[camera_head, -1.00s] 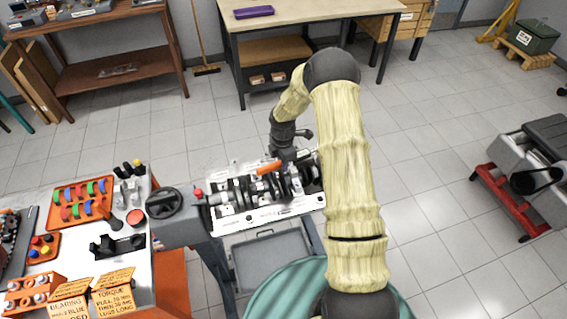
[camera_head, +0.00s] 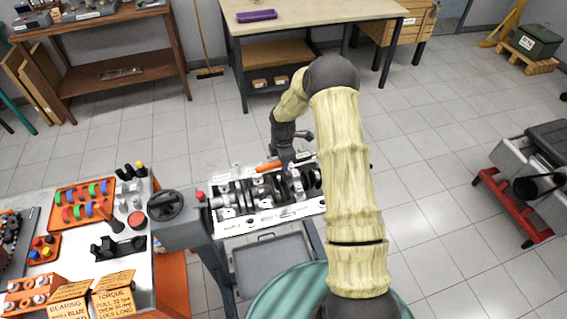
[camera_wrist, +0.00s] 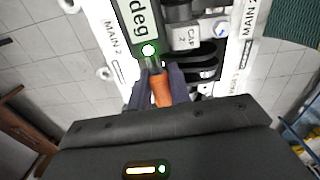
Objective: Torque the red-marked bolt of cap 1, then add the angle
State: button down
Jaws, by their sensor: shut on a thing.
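The engine block (camera_head: 235,226) is on a stand in the middle of the head view, with the crankshaft and its caps inside. My gripper (camera_wrist: 159,76) is shut on the orange handle (camera_wrist: 161,92) of a wrench. Its display (camera_wrist: 138,28) shows "deg" and a green-ringed light. In the head view an orange handle (camera_head: 268,166) shows over the block's far side beside my wrist. In the wrist view cap 2 (camera_wrist: 186,38) lies just right of the display, between "MAIN 2" labels. I cannot make out cap 1's red-marked bolt or what the wrench's working end touches.
A black handwheel (camera_head: 176,204) is at the stand's left end. A parts table (camera_head: 135,265) at left holds coloured bearing shells (camera_head: 80,200), a red round piece (camera_head: 136,219) and instruction cards (camera_head: 115,302). A grey tray (camera_head: 272,262) sits below the block. The floor on the right is mostly open.

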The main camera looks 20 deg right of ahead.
jog(key=shift+w+r, duration=0.1)
jog(key=shift+w, duration=0.3)
jog(key=shift+w+m, duration=0.45)
jog(key=shift+m, duration=0.15)
jog(key=shift+w+b, duration=0.25)
jog(key=shift+b, duration=0.05)
jog(key=shift+w+m, duration=0.45)
jog(key=shift+m, duration=0.05)
jog(key=shift+w, duration=0.15)
jog(key=shift+w+d+m+b, duration=0.2)
jog(key=shift+w+m+b, duration=0.55)
jog(key=shift+w, duration=0.3)
dwell(3.2)
jog(key=shift+s+n+p, duration=0.4)
jog(key=shift+s+n, duration=0.55)
jog(key=shift+s, duration=0.5)
dwell(0.3)
